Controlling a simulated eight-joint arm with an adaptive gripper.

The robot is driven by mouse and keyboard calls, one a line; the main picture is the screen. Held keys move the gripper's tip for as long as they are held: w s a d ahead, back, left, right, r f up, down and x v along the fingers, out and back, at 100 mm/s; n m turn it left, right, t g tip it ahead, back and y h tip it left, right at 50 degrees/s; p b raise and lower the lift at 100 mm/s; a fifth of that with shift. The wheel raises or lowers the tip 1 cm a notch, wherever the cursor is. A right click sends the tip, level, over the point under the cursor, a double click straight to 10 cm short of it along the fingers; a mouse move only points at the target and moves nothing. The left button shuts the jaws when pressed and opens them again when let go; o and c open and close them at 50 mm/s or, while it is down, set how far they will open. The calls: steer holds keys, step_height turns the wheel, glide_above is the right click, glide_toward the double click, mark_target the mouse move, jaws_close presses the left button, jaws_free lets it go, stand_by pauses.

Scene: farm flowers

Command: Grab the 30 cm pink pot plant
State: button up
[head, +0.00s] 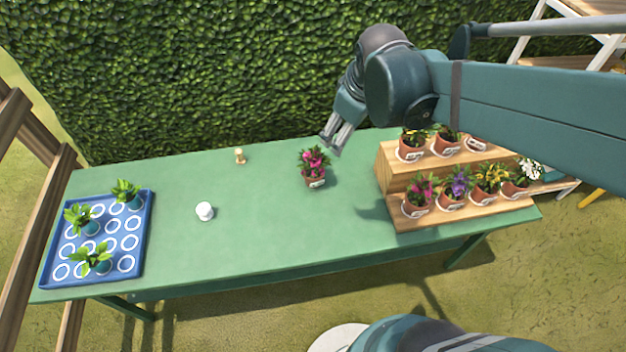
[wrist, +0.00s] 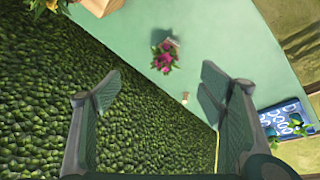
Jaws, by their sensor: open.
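A pink-flowered plant in a terracotta pot (head: 315,180) with a white label stands upright on the green table, right of the middle. It also shows in the wrist view as pink flowers (wrist: 163,58), beyond and between my fingers. Another pink-flowered pot plant (head: 417,202) stands at the left of the lower step of the wooden stand. I cannot tell the plants' sizes from labels. My gripper (head: 335,143) is open and empty, above the table's back edge, up and right of the lone pink plant. In the wrist view my gripper (wrist: 158,92) has its fingers wide apart.
The wooden stepped stand (head: 400,220) holds several potted flowers at the right. A blue tray (head: 148,215) with several green seedlings lies at the left. A white round object (head: 205,211) and a small brass-coloured object (head: 240,156) stand on the table (head: 255,235). A hedge (head: 200,70) rises behind.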

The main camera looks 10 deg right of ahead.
steer(key=w+a+f+n+g+b, duration=0.1)
steer(key=w+a+f+n+b, duration=0.15)
steer(key=w+f, duration=0.35)
steer(key=w+a+f+n+g+b, duration=0.1)
steer(key=w+f+n+b, duration=0.1)
steer(key=w+f+n, duration=0.35)
steer(key=n+g+b, duration=0.2)
steer(key=n+b, duration=0.1)
steer(key=n, duration=0.1)
glide_above(313, 174)
step_height(313, 174, down, 17)
steer(key=shift+w+f, duration=0.15)
steer(key=shift+f, duration=0.35)
steer(key=shift+f+b, duration=0.3)
steer(key=shift+f, duration=1)
steer(key=shift+f+b, duration=0.55)
steer(key=shift+f, duration=2.05)
